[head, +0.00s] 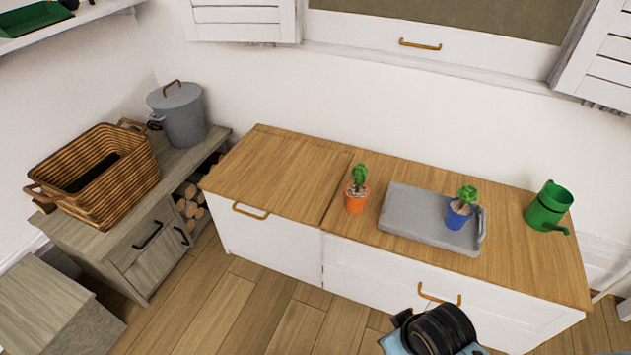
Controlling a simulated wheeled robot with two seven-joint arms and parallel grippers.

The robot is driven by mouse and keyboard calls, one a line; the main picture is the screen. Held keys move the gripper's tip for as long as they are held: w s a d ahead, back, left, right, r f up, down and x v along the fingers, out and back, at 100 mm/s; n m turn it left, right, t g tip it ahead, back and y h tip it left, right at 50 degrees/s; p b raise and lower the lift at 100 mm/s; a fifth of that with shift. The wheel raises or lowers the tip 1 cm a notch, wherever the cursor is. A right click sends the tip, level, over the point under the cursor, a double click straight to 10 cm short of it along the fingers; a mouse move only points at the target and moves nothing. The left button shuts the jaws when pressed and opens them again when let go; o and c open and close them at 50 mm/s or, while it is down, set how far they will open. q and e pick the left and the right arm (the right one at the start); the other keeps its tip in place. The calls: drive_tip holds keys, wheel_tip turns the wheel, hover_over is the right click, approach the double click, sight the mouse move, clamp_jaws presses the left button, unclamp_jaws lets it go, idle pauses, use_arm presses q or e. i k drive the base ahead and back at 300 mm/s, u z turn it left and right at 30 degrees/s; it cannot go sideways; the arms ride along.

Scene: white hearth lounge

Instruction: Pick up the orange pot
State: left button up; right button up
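The orange pot (356,201) stands upright on the wooden top of the white cabinet, near the middle of the head view. A small green plant grows out of it. It stands just left of the grey tray (407,203), with a small gap between them. No gripper fingers show in the head view, so I cannot see either gripper near the pot.
A blue pot (458,215) with a plant stands on the tray's right part. A green watering can (548,205) stands at the cabinet's right end. The cabinet top (278,175) left of the orange pot is bare. A wicker basket (110,190) and grey lidded bin (182,117) stand at left.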

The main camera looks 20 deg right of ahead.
sight(356, 193)
drive_tip(key=z, duration=0.15)
drive_tip(key=i, duration=1)
drive_tip(key=z, duration=0.6)
